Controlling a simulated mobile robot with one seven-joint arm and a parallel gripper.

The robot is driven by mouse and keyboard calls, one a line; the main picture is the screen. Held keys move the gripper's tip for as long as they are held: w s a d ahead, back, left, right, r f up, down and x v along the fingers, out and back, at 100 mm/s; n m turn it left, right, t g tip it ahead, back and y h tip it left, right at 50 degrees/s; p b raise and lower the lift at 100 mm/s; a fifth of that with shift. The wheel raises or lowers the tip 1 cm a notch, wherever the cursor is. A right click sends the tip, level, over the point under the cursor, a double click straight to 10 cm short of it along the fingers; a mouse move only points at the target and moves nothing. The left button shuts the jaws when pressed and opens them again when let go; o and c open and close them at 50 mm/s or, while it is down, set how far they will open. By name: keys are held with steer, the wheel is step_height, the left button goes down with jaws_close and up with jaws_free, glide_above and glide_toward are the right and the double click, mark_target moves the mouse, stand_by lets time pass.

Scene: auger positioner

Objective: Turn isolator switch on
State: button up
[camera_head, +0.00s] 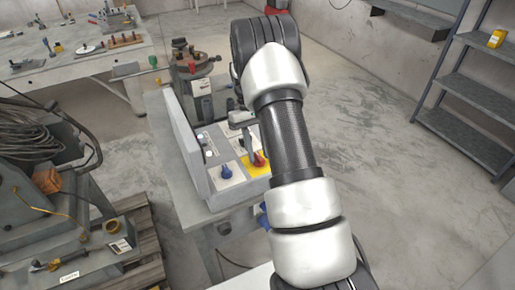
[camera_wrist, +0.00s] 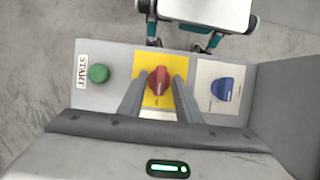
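A red rotary knob on a yellow plate (camera_head: 258,158), which looks like the isolator switch, sits on the grey control box (camera_head: 226,197). In the wrist view the red knob (camera_wrist: 158,81) stands roughly upright on the yellow plate (camera_wrist: 148,101). My gripper (camera_wrist: 158,80) is open, one finger on each side of the knob, with small gaps showing. In the head view my gripper (camera_head: 249,148) reaches down to the knob, partly hidden by my arm. Whether the fingers touch the knob cannot be told.
A blue knob (camera_wrist: 222,89) sits right of the red one, and a green START button (camera_wrist: 98,73) left of it. A workbench (camera_head: 75,62) and metal shelves (camera_head: 470,92) stand farther off. Open floor (camera_head: 385,150) lies right.

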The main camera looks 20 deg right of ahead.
steer(key=p+v, duration=0.1)
steer(key=v, duration=1.6)
steer(key=shift+w+r, duration=0.15)
